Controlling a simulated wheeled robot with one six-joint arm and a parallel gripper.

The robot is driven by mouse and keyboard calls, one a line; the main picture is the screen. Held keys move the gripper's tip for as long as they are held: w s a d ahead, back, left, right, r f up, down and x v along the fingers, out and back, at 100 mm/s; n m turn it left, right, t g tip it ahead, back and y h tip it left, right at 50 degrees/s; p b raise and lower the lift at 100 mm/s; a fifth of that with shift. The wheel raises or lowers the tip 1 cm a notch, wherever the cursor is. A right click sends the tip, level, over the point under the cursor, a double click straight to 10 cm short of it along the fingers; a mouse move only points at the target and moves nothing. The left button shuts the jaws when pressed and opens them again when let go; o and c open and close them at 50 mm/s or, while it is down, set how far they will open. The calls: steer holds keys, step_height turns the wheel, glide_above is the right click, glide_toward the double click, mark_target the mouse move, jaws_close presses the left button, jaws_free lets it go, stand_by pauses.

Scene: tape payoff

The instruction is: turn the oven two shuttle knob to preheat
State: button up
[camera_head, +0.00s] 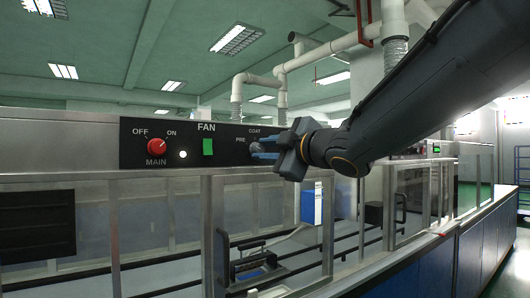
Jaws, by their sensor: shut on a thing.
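A black control panel (225,131) on the metal machine front carries a red MAIN knob (157,146), a green FAN switch (208,147) and, at its right, a grey knob (254,148) with the labels PRE and COAT beside it. My gripper (262,149) has its blue fingers at this grey knob and is shut on it. The fingers cover most of the knob, so its pointer cannot be read. Any labels to the right of it are hidden by my gripper.
Below the panel is a glazed metal frame (216,235) with a conveyor area behind it. A second, smaller panel with a green light (436,149) is farther right. White ducts (335,43) rise behind. My arm crosses the upper right.

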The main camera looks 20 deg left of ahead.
steer(key=o, duration=1.1)
steer(key=shift+c, duration=0.2)
steer(key=v, duration=0.8)
steer(key=shift+w+f, duration=0.1)
